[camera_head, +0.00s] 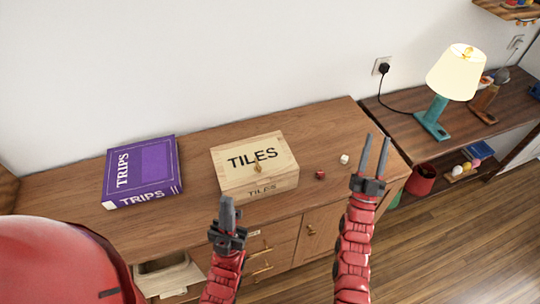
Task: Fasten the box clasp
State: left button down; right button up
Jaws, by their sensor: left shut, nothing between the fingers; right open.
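A light wooden box (235,174) marked "TILES" sits on the wooden cabinet top, with its lid down. A small brass clasp (257,168) shows near the front edge of the lid; whether it is fastened is too small to tell. My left gripper (227,203) is shut and empty, in front of and below the box's front left corner in the picture. My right gripper (375,156) is open and empty, to the right of the box and apart from it, its fingers pointing up in the picture.
A purple "TRIPS" box (143,172) lies left of the wooden box. A red die (320,174) and a white die (344,159) lie to its right. A lit lamp (455,75) stands on a lower side table. The cabinet top (300,125) is clear behind the box.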

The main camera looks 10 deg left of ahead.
jog(key=w+a+f+n+g+y, duration=0.15)
jog(key=w+a+g, duration=0.35)
jog(key=w, duration=0.5)
jog(key=w+a+f+m+g+y, duration=0.1)
jog(key=w+a+g+y, duration=0.2)
jog(key=w+a, duration=0.55)
jog(key=w+a+n+g+y+p, duration=0.1)
jog(key=w+a+n+g+y, duration=0.3)
jog(key=a, duration=0.6)
jog(key=s+a+g, duration=0.1)
jog(key=a+g, duration=0.3)
jog(key=a, duration=0.1)
notch_tip(320, 180, up, 9)
jog(key=n+g+h+p, duration=0.1)
jog(key=n+g+h, duration=0.4)
jog(key=g+h, duration=0.45)
send_over(257, 163)
jog(key=g+y, duration=0.2)
jog(key=shift+m, duration=0.25)
notch_tip(257, 163, down, 16)
jog(key=p, duration=0.5)
jog(key=shift+d+f, duration=0.15)
jog(key=shift+f, duration=0.05)
jog(key=shift+w+f, duration=0.1)
jog(key=shift+f, duration=0.35)
jog(key=shift+c, duration=0.3)
